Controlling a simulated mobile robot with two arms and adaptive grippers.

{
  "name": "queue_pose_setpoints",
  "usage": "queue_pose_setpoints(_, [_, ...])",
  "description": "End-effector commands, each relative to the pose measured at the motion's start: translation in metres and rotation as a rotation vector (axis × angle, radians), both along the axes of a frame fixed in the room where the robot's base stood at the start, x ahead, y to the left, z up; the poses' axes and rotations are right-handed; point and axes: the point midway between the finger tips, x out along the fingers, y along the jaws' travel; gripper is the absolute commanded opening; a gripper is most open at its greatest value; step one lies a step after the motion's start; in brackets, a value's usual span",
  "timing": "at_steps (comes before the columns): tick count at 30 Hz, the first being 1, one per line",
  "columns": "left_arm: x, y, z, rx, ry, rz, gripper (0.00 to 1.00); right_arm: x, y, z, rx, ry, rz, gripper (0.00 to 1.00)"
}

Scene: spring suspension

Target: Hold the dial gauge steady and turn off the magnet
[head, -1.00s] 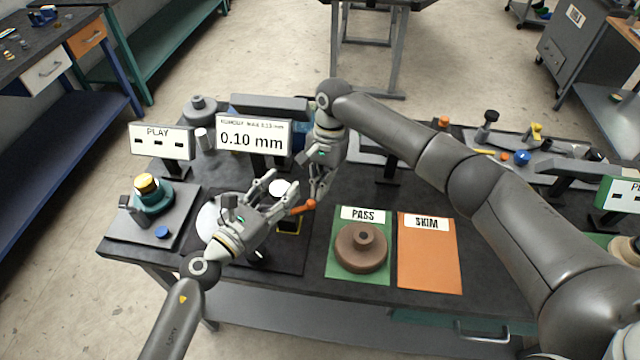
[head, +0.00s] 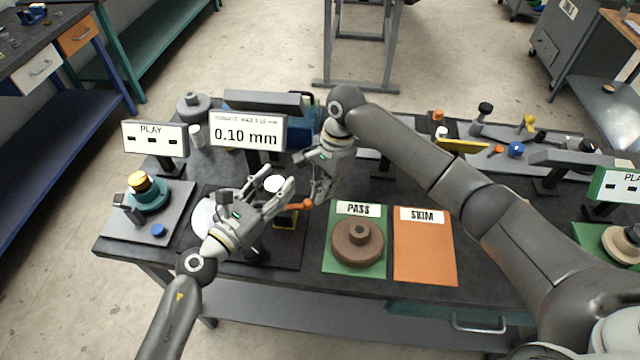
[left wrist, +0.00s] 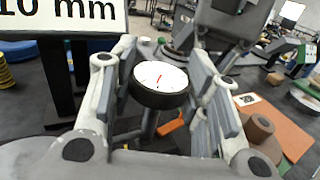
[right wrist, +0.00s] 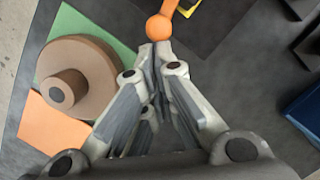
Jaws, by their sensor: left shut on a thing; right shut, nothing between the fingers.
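The dial gauge (head: 274,184) has a round white face with a red needle, clear in the left wrist view (left wrist: 160,78). My left gripper (head: 282,190) has its fingers on either side of the gauge and is shut on it. The magnet base (head: 286,217), dark with a yellow edge, is below, partly hidden by my left gripper. Its orange lever (head: 300,205) points toward my right gripper (head: 317,200). In the right wrist view my right fingertips (right wrist: 152,48) are together and empty, right at the lever's round knob (right wrist: 158,28); whether they touch, I cannot tell.
A display (head: 247,133) behind reads 0.10 mm. A brown flanged part (head: 357,245) sits on the green PASS mat (head: 340,268), beside the orange SKIM mat (head: 425,255). A PLAY sign (head: 154,137) and a fixture block (head: 150,218) stand left.

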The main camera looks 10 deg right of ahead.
Motion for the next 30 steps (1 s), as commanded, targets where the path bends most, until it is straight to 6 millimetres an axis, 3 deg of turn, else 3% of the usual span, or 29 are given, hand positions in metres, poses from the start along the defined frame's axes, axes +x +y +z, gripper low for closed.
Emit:
queue_pose_setpoints(4, [0.000, 0.000, -0.001, 0.000, 0.001, 0.000, 0.07, -0.012, 0.000, 0.000, 0.003, 0.001, -0.072, 0.00])
queue_pose_setpoints(18, [0.000, 0.000, -0.001, 0.000, 0.001, 0.000, 0.07, -0.041, 0.006, 0.000, 0.002, 0.001, -0.088, 0.00])
queue_pose_setpoints(30, [0.000, 0.000, -0.001, 0.000, 0.001, -0.001, 0.07, -0.046, 0.008, 0.000, 0.000, -0.001, -0.160, 0.00])
